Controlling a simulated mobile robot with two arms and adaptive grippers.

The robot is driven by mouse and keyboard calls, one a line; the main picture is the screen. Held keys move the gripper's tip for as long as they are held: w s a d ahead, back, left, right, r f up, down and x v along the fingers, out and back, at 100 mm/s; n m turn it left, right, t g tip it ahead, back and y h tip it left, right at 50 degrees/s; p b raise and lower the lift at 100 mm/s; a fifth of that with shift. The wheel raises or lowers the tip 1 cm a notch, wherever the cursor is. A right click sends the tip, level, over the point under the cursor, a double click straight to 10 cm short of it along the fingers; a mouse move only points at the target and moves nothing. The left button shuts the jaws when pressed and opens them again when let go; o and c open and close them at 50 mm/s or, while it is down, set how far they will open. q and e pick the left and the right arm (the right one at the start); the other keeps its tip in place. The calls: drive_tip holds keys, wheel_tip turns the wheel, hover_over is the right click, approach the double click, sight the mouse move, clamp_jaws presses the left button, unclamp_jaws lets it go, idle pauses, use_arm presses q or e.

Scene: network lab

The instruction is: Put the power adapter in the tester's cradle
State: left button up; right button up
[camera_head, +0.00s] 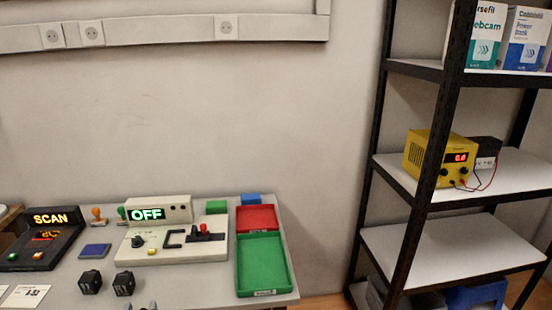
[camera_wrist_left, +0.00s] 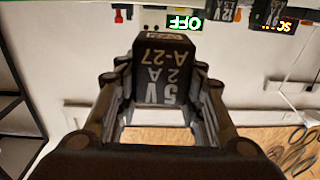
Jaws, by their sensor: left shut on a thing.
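The black power adapter (camera_wrist_left: 165,60), marked 5V 2A A-27, is between the fingers of my left gripper (camera_wrist_left: 163,82), which is shut on it. The head view shows only small grey tips at its bottom edge, perhaps this gripper; the held adapter is not clear there. The cream tester (camera_head: 160,211) stands on the table with a lit OFF display (camera_head: 147,214). A black C-shaped bracket (camera_head: 168,239), seemingly its empty cradle, lies on its top beside a red-topped lever (camera_head: 203,230). My right gripper is not in view.
Two other black adapters (camera_head: 90,282) (camera_head: 124,284) stand in front of the tester. A scanner (camera_head: 42,240) showing SCAN is at left. A green tray (camera_head: 263,263) and red tray (camera_head: 256,218) are right of the tester. A metal shelf (camera_head: 450,245) stands further right.

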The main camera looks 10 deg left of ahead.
use_arm(q)
drive_tip(key=s+d+r+m+h+p, duration=0.1)
drive_tip(key=s+d+r+m+h, duration=0.2)
drive_tip(key=d, duration=0.5)
drive_tip(key=s+d+r+h, duration=0.2)
drive_tip(key=s+d+r, duration=0.2)
drive_tip(key=s+d, duration=0.25)
drive_tip(key=w+a+f+n+y, duration=0.1)
drive_tip(key=w+a+f, duration=0.1)
drive_tip(key=a, duration=0.3)
drive_tip(key=w+a+f+n+y, duration=0.1)
drive_tip(key=w+a+f+y, duration=0.1)
drive_tip(key=w+a+f, duration=0.1)
drive_tip(key=w+a+f+n+y+b, duration=0.1)
drive_tip(key=w+a+f+y, duration=0.1)
drive_tip(key=w+a, duration=0.3)
drive_tip(key=shift+a+f, duration=0.15)
drive_tip(key=shift+a, duration=1.3)
drive_tip(key=x, duration=0.4)
drive_tip(key=d+f+x, duration=0.1)
drive_tip(key=x, duration=0.9)
drive_tip(key=shift+w+d+f, duration=0.25)
drive_tip(key=shift+w+d, duration=0.1)
drive_tip(key=shift+w, duration=0.05)
drive_tip(key=shift+w+a+f, duration=0.1)
drive_tip(key=shift+w+f, duration=0.7)
drive_tip(key=shift+f, duration=0.35)
drive_tip(key=shift+f+p, duration=0.25)
drive_tip(key=shift+p, duration=0.1)
drive_tip(key=shift+f, duration=0.15)
